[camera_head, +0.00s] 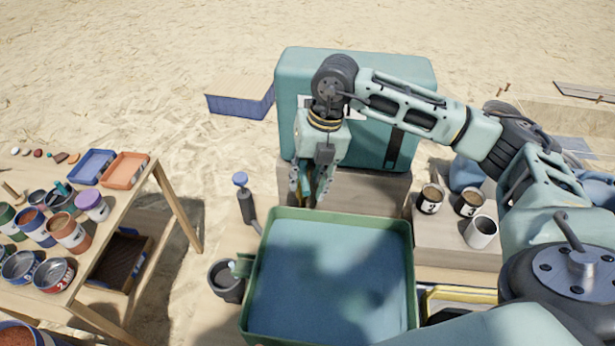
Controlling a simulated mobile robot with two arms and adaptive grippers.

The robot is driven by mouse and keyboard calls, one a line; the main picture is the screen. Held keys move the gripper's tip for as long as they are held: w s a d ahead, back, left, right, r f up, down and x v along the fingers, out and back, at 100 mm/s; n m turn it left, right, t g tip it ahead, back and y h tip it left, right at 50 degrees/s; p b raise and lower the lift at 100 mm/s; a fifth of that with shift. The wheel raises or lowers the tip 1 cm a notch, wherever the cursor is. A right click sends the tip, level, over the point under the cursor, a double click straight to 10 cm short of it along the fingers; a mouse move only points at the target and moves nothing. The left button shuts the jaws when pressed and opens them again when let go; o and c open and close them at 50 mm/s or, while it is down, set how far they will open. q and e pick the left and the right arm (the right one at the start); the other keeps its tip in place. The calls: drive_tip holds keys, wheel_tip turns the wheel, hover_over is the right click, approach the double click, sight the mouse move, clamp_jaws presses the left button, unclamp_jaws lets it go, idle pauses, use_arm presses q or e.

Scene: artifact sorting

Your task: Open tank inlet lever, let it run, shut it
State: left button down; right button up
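A large teal tank (420,75) stands on a wooden stand at the back centre. In front of it is a green-rimmed basin (412,270) with a flat blue inside, partly in shadow. My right gripper (312,190) points down at the tank's front left, above the basin's far edge. Its fingers look apart, with a brownish patch showing between them. No lever can be made out there; the gripper may hide it. A dark upright handle with a blue knob (240,179) stands left of the gripper, apart from it. I cannot tell which part it works. My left gripper is out of view.
A wooden table (135,205) with paint pots and trays stands at the left. A dark bucket (228,284) sits by the basin's left side. Several cups, including a white one (481,232), stand on a block at the right.

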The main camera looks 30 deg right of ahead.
drive_tip(key=shift+c, duration=0.4)
clamp_jaws()
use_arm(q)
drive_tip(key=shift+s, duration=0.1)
